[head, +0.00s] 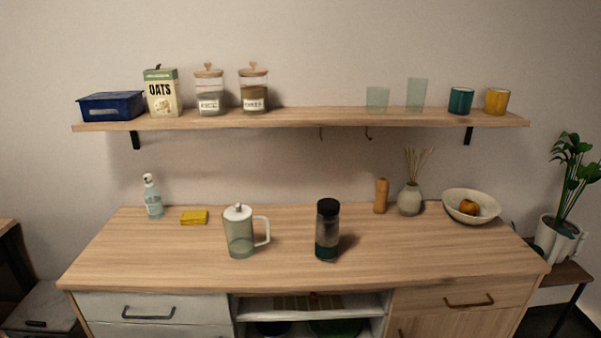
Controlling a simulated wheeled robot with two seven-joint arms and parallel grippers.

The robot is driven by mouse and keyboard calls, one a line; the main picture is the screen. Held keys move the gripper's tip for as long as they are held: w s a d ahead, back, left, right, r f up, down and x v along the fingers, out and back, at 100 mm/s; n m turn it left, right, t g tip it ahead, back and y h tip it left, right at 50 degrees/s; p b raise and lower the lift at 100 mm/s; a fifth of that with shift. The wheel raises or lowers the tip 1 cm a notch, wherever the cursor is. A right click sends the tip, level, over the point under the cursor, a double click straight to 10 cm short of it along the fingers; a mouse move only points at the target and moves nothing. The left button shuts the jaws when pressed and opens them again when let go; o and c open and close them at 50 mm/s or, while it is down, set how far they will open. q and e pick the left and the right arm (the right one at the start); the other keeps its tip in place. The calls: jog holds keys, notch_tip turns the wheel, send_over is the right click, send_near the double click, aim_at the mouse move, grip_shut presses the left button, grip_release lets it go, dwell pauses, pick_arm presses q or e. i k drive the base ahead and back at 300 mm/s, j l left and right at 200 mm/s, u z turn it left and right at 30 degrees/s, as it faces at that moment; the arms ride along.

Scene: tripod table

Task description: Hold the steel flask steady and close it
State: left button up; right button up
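A flask-like bottle (327,232) stands upright on the wooden counter (190,262), right of the middle. Its body is greyish and partly see-through-looking, with a dark green band at the bottom. A black cap (328,206) sits on its top; I cannot tell whether it is tight. The body does not clearly look like steel, and I see no other flask. Neither of my grippers is in view, and nothing touches the bottle.
A glass jug (239,233) with a handle stands left of the bottle. Behind are a wooden mill (381,196), a vase (409,199) and a bowl (471,207). A spray bottle (153,197) and yellow sponge (194,217) sit at the left. The counter's front is clear.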

aim_at(327, 228)
jog(key=i+l+u, duration=0.15)
jog(key=l, duration=0.25)
jog(key=i+l+u, duration=0.15)
jog(key=l, duration=0.25)
jog(key=l+u, duration=0.15)
jog(key=l, duration=0.25)
jog(key=i+l+u, duration=0.15)
jog(key=l, duration=0.3)
